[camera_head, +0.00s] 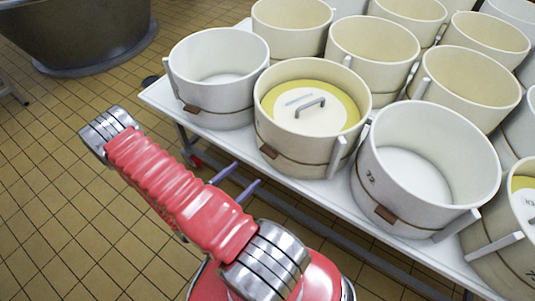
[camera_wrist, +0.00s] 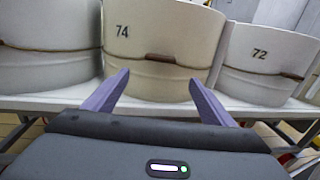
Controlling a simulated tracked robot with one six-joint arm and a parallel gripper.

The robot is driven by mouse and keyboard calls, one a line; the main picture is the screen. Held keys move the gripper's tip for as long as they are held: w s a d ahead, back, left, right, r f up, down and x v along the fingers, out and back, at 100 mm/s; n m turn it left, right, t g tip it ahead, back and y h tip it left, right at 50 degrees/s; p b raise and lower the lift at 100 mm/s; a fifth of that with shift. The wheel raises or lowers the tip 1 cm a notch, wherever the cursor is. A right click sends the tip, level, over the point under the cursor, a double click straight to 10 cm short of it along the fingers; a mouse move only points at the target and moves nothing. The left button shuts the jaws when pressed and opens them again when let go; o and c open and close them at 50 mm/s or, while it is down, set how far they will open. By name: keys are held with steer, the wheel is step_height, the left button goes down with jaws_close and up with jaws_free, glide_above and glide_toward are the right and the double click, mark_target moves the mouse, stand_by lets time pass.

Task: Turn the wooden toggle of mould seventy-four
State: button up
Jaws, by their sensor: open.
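Mould seventy-four (camera_wrist: 130,30) is a cream round tub with a black "74", upper middle in the wrist view. Its brown wooden toggle (camera_wrist: 160,57) lies roughly level on the cord around the wall. In the head view I take this mould (camera_head: 290,133) to be the one with a yellow-rimmed lid, left of mould 72; its toggle (camera_head: 268,151) faces me. My gripper (camera_wrist: 158,77) has two purple fingers, apart and empty, below the toggle in the wrist picture. In the head view my gripper (camera_head: 246,174) is just in front of the table edge, apart from the mould.
Mould 72 (camera_head: 372,199) stands to the right and an open mould (camera_head: 222,112) to the left. Several more moulds fill the white table (camera_head: 180,105) behind. A dark vat (camera_head: 80,55) stands upper left. Tiled floor (camera_head: 60,190) is clear at left.

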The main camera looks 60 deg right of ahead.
mark_target(267, 154)
steer(key=shift+x, duration=6.9)
steer(key=shift+c, duration=0.3)
steer(key=c, duration=1)
steer(key=shift+m, duration=0.3)
steer(key=shift+w+m, duration=0.1)
steer(key=shift+m, duration=1.1)
steer(key=o, duration=1.1)
steer(key=shift+c, duration=0.2)
